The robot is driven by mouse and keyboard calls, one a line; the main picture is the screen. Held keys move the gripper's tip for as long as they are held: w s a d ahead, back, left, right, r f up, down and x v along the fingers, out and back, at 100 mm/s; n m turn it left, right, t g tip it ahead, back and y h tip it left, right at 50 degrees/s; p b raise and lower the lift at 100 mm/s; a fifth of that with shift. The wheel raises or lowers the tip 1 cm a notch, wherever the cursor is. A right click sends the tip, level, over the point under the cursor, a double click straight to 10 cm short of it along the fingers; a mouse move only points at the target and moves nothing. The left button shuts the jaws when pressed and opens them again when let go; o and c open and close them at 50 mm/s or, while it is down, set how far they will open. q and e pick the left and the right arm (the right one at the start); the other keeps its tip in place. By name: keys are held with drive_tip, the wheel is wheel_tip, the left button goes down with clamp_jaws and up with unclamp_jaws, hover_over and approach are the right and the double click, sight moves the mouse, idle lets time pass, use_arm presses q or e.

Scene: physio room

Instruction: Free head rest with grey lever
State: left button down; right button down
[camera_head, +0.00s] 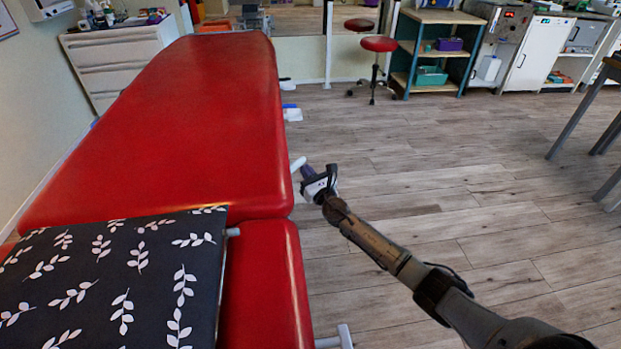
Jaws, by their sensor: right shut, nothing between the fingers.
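The red treatment bed (205,110) runs away from me on the left. Its near section, the head rest (265,285), is a separate red pad behind a narrow gap and looks about level with the main pad. A pale grey lever or bar end (298,164) sticks out from the bed's right side. My right gripper (308,184) is beside the bed's right edge, just below and right of that bar end. It is shut and empty; I cannot tell whether it touches the bar. My left gripper is out of view.
A black pillow with white leaves (110,275) covers much of the head rest. A grey bar with an end piece (335,339) juts out low at the near right. Red stools (379,44) and a shelf (432,45) stand at the back.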

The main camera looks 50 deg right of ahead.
drive_tip(key=shift+w+d, duration=0.2)
drive_tip(key=shift+w, duration=0.05)
drive_tip(key=shift+f, duration=0.1)
idle(0.5)
drive_tip(key=s+d+f, duration=0.1)
drive_tip(key=s+f, duration=0.1)
drive_tip(key=s, duration=1.1)
drive_tip(key=shift+s+f+p, duration=0.25)
drive_tip(key=shift+s+p, duration=0.05)
drive_tip(key=shift+p, duration=0.1)
drive_tip(key=shift+d, duration=0.1)
